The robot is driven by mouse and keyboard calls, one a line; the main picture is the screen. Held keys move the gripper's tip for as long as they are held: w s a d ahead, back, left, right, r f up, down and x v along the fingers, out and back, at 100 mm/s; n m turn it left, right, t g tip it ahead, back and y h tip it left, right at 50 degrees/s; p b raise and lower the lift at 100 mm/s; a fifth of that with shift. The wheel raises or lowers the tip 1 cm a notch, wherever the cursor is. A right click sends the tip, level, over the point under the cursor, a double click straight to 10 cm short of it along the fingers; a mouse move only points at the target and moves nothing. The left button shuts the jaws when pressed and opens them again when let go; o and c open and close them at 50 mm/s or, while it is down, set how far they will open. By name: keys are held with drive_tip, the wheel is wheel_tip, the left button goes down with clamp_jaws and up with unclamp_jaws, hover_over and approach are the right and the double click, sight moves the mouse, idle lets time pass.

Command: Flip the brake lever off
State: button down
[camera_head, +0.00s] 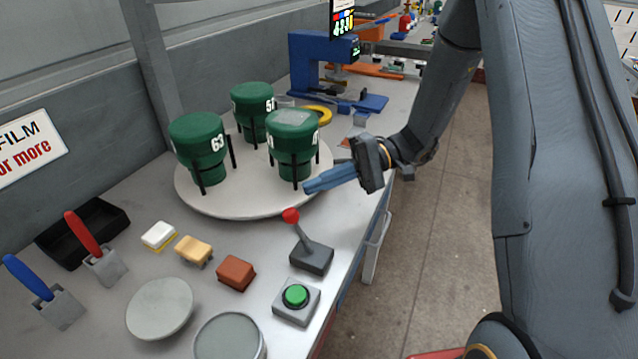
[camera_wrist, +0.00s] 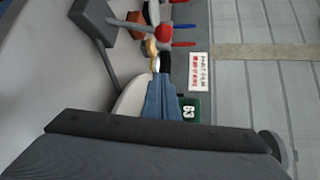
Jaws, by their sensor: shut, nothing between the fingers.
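A lever with a red ball knob (camera_head: 291,216) stands on a dark grey base (camera_head: 312,257) near the table's front edge, its stick tilted to the left. It also shows in the wrist view, with its red knob (camera_wrist: 162,33) just beyond my fingertips. My gripper (camera_head: 309,187) has blue fingers, pressed together and empty, a little above and behind the knob, seemingly apart from it. Two more levers, one with a red handle (camera_head: 84,235) and one with a blue handle (camera_head: 28,277), stand at the left. No label shows which lever is the brake.
A round white turntable (camera_head: 240,207) with several green numbered cylinders (camera_head: 200,140) stands close left of my gripper. A green button (camera_head: 295,295), a brown block (camera_head: 236,272), sponges (camera_head: 193,250) and a grey disc (camera_head: 160,307) lie in front. A blue machine (camera_head: 308,62) stands behind.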

sight(302, 233)
drive_tip(key=s+a+p, duration=0.4)
drive_tip(key=s+a, duration=0.1)
drive_tip(key=shift+f+p, duration=0.25)
drive_tip(key=shift+p, duration=0.05)
drive_tip(key=shift+s, duration=0.15)
idle(0.4)
